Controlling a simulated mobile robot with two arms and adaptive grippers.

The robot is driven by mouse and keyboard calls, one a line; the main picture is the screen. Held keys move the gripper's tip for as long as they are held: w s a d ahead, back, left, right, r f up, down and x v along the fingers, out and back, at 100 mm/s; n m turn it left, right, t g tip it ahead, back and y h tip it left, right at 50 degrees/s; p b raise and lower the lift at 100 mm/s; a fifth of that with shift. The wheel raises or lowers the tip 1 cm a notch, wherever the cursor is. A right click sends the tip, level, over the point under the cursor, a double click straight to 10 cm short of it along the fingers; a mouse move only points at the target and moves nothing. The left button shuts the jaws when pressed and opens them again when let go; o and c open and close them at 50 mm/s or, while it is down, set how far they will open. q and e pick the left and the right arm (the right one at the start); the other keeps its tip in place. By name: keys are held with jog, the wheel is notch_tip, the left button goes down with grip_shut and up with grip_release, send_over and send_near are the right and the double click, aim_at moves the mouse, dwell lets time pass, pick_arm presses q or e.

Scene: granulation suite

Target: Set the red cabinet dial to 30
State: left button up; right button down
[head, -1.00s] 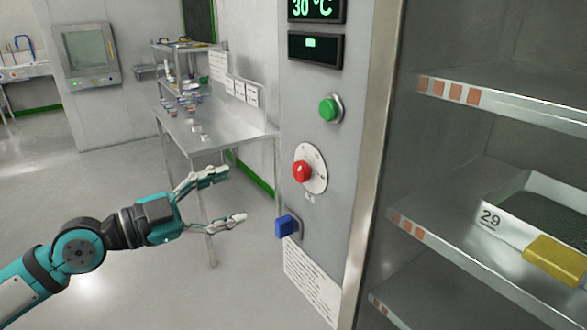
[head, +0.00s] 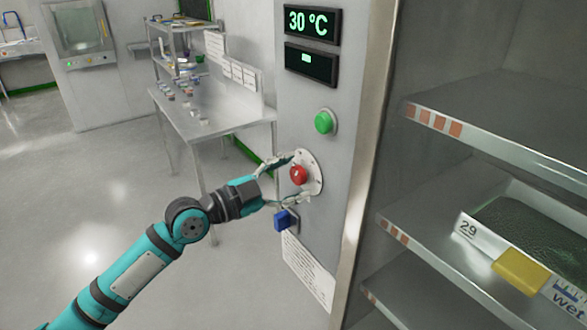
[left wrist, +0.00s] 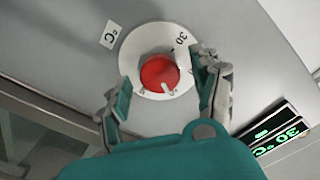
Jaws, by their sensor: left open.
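The red dial (head: 298,175) sits on a round white scale plate on the cabinet's front panel. The red dial also shows in the left wrist view (left wrist: 160,73), with a "30" mark at the plate's upper right and smaller marks near the bottom. A small pale mark shows at the knob's lower edge, away from the "30". My left gripper (head: 292,179) is open at the panel, one finger above the dial and one below it. In the left wrist view the fingers stand either side of the knob; I cannot tell if they touch it. My right gripper is out of view.
A display (head: 312,23) above reads 30 °C. A green button (head: 324,122) is above the dial and a blue switch (head: 285,220) just below. Open shelves (head: 480,135) with a tray marked 29 (head: 475,238) stand right. A steel table (head: 215,118) stands behind left.

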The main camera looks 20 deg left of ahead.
pick_arm(q)
jog(key=shift+w+d, duration=0.3)
jog(key=shift+w, duration=0.05)
jog(key=c, duration=1.2)
